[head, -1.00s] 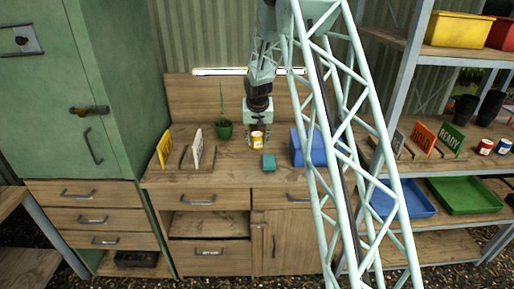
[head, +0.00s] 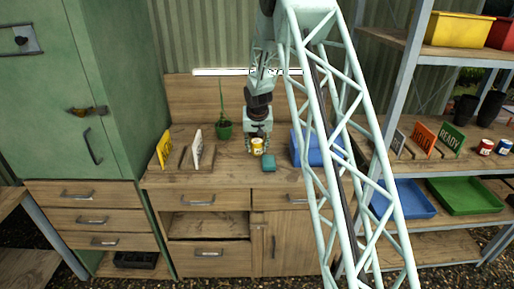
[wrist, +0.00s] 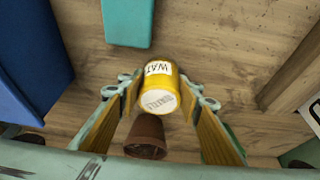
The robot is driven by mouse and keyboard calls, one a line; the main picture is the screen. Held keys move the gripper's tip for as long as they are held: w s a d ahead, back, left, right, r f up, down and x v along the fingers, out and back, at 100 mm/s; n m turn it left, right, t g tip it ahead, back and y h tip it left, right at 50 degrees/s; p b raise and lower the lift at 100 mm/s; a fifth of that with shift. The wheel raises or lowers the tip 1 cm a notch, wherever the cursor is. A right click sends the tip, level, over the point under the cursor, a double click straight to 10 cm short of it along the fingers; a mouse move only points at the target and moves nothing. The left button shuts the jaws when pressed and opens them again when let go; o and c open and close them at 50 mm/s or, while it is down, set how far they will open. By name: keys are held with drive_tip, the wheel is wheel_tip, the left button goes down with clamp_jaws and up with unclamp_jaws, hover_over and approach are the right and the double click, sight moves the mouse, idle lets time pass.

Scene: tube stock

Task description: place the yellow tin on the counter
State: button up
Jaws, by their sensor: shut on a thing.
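The yellow tin (head: 257,147), with a white label, is between the fingers of my gripper (head: 257,146) over the middle of the wooden counter (head: 222,168). In the wrist view the tin (wrist: 160,90) sits between the two fingertips of my gripper (wrist: 160,88), its pale, lettered end facing the camera. The fingers are shut on it. The tin is very low at the counter; I cannot tell whether its base touches. The counter's bare wood (wrist: 225,40) shows around it.
A teal block (head: 269,162) lies just in front of the tin, and a blue bin (head: 306,147) stands to the right. A potted plant (head: 224,130) is behind left. Yellow (head: 164,149) and white (head: 196,147) signs stand at left. Counter between signs and tin is clear.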

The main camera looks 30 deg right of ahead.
drive_tip(key=shift+f, duration=0.15)
drive_tip(key=o, duration=0.9)
drive_tip(key=shift+r, duration=0.2)
drive_tip(key=shift+s+r, duration=0.1)
drive_tip(key=shift+r, duration=0.15)
drive_tip(key=p+v, duration=0.1)
drive_tip(key=v, duration=1)
drive_tip(key=shift+a+r, duration=0.1)
drive_tip(key=shift+r, duration=0.1)
